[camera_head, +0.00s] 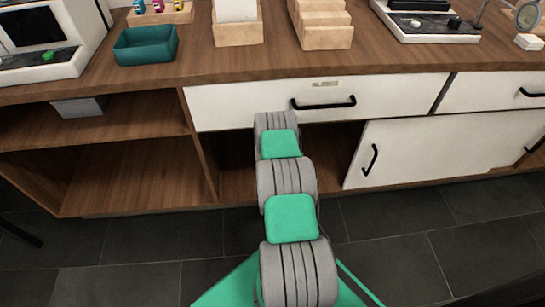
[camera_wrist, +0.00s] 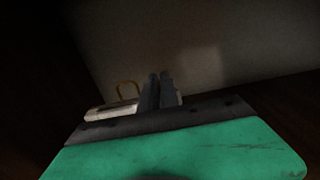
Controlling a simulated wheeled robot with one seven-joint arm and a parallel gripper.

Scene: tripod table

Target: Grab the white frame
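A pale, whitish piece (camera_wrist: 112,111) with a gold-coloured loop (camera_wrist: 127,90) shows in the dark wrist view. It lies just left of my fingers, and a small pale bit shows on their right. I cannot tell whether this is the white frame. My gripper (camera_wrist: 160,80) shows as two dark fingers close together in front of that piece. Whether they grip it is too dark to see. In the head view my arm reaches into the open space under the drawer, and the gripper is hidden there. I make out no white frame in the head view.
A white drawer (camera_head: 318,103) with a black handle hangs above my arm. A white sliding door (camera_head: 430,153) is on the right, and open wooden shelves (camera_head: 110,125) are on the left. A teal tray (camera_head: 146,45) and wooden holders (camera_head: 325,35) stand on the counter.

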